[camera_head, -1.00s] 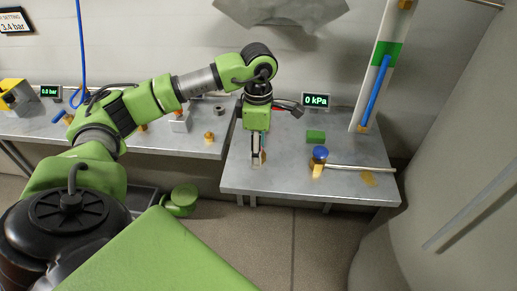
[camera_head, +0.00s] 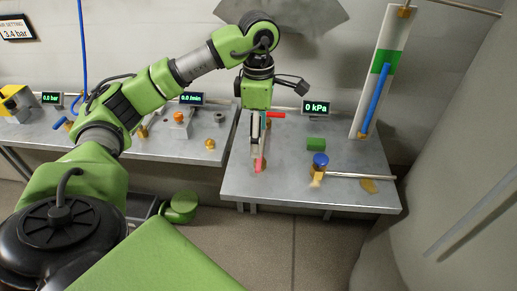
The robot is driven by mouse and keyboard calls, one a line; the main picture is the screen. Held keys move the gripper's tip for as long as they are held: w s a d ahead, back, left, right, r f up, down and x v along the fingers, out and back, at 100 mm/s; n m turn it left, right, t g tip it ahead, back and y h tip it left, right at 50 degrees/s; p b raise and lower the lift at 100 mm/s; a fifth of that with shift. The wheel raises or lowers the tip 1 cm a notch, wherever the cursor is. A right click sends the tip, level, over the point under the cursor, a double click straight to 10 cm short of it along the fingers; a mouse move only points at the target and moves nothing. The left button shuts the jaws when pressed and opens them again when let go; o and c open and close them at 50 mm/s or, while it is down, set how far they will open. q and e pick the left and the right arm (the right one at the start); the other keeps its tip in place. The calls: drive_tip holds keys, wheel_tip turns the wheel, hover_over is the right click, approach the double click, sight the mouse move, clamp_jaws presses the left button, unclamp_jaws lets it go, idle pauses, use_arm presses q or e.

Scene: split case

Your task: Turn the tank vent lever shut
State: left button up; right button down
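My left gripper (camera_head: 258,160) points down over the left part of the right-hand metal table (camera_head: 300,195). Its fingers are seen nearly side-on, so whether they are open is unclear. A pinkish-red piece (camera_head: 259,167) shows at the fingertips; I cannot tell whether it is gripped or behind them. A short red bar (camera_head: 276,115) shows just right of the gripper; I cannot tell which red part is the vent lever. A display (camera_head: 316,107) behind reads 0 kPa. My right gripper is out of view.
A blue-knobbed brass valve (camera_head: 320,160) with a steel pipe (camera_head: 360,176) stands to the right. A white panel (camera_head: 392,40) carries a long blue bar (camera_head: 375,95). The table's front middle is clear.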

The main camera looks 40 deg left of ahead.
use_arm(q)
wheel_tip(320, 180, up, 4)
drive_tip(key=shift+r, duration=0.1)
idle(0.7)
